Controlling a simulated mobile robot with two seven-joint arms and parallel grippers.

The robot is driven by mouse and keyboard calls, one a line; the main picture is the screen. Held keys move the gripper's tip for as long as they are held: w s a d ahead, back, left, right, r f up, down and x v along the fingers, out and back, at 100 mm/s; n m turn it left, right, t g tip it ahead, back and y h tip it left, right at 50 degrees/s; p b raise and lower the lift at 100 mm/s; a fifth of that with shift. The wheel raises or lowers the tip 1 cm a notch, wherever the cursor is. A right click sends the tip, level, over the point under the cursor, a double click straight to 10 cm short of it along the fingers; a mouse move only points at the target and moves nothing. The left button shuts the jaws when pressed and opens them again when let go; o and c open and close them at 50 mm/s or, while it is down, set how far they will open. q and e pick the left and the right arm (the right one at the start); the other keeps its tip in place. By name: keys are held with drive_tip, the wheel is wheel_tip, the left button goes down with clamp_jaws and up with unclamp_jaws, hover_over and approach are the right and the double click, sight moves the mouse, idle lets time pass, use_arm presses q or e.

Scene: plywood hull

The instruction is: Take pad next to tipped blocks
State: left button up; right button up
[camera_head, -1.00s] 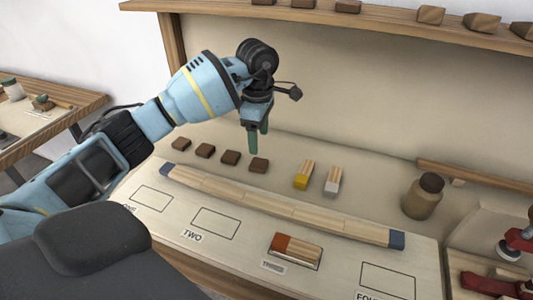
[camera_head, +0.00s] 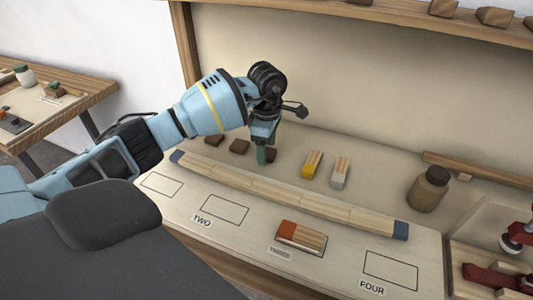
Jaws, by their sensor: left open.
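Small dark brown pads stand in a row at the back of the pale board. The pad nearest the tipped blocks (camera_head: 272,156) is at the right end of the row, partly hidden by my left gripper (camera_head: 261,156). Two more pads (camera_head: 239,146) (camera_head: 214,140) show to its left. The yellow-tipped block (camera_head: 312,164) and the grey-white-tipped block (camera_head: 340,173) lie right of that pad. My left gripper is open, pointing down with green fingertips at the pad; I cannot tell whether they touch it. My right gripper is not in view.
A long wooden strip with blue ends (camera_head: 290,195) lies in front of the pads. An orange-tipped block (camera_head: 302,236) lies on the third outlined spot. A brown bottle (camera_head: 428,190) stands at right. Outlines TWO and FOUR are empty. A shelf (camera_head: 400,20) runs above.

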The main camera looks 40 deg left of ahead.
use_arm(q)
drive_tip(key=shift+f, duration=0.35)
drive_tip(key=c, duration=1.1)
drive_tip(key=shift+o, duration=0.2)
wheel_tip(320, 180, up, 10)
